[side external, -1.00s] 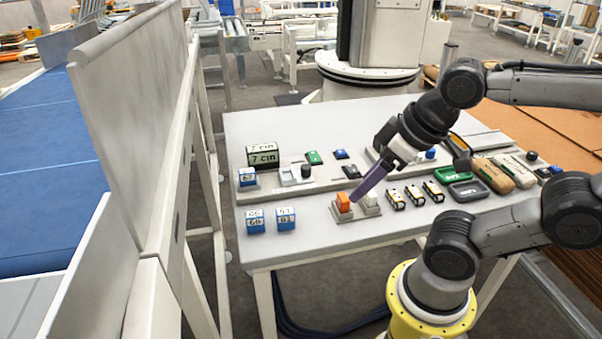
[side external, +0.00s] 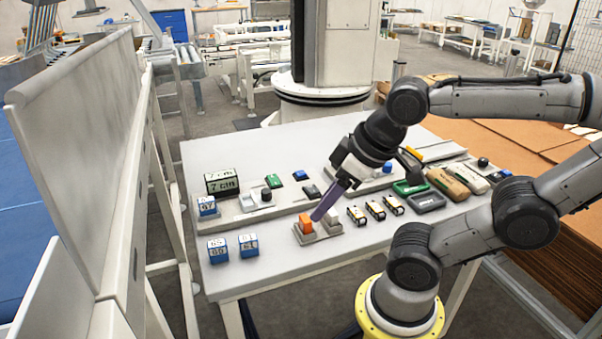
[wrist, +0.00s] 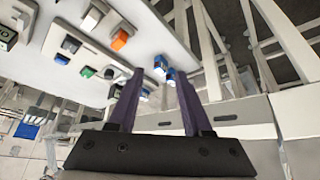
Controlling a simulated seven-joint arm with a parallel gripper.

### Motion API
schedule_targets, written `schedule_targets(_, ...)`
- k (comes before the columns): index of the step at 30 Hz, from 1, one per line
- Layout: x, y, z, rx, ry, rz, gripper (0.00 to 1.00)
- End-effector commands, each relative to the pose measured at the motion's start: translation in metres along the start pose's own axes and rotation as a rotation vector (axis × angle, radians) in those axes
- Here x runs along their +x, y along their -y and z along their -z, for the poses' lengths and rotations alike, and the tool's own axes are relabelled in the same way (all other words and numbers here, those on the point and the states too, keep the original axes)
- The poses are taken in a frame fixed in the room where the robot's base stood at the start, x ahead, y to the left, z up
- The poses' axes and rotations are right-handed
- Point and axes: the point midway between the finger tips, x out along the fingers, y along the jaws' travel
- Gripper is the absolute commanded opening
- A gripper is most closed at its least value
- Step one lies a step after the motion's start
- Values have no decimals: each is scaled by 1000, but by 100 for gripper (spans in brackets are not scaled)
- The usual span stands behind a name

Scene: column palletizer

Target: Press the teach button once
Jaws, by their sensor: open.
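A small base plate (side external: 318,236) on the table carries an orange block-shaped button (side external: 306,224) and a pale grey one (side external: 333,217) beside it. No readable label shows which one is the teach button. My gripper (side external: 315,218) points down to the left with its purple fingertips close to the right side of the orange button. Whether they touch it cannot be told. In the wrist view my gripper (wrist: 160,74) is open, its two purple fingers apart with nothing held between them. The orange button (wrist: 120,40) shows there left of the left finger.
Blue-and-white number cubes (side external: 217,250) stand left of the plate. Green and grey trays (side external: 427,202) and pouches lie further right.

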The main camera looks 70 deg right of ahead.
Motion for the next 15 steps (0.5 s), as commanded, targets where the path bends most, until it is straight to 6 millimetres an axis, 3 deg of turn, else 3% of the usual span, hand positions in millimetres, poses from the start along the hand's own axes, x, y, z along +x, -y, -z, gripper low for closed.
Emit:
schedule_targets(1,0,0,0,0,0,0,39)
schedule_targets(8,0,0,0,0,0,0,0)
schedule_targets(15,0,0,0,0,0,0,0)
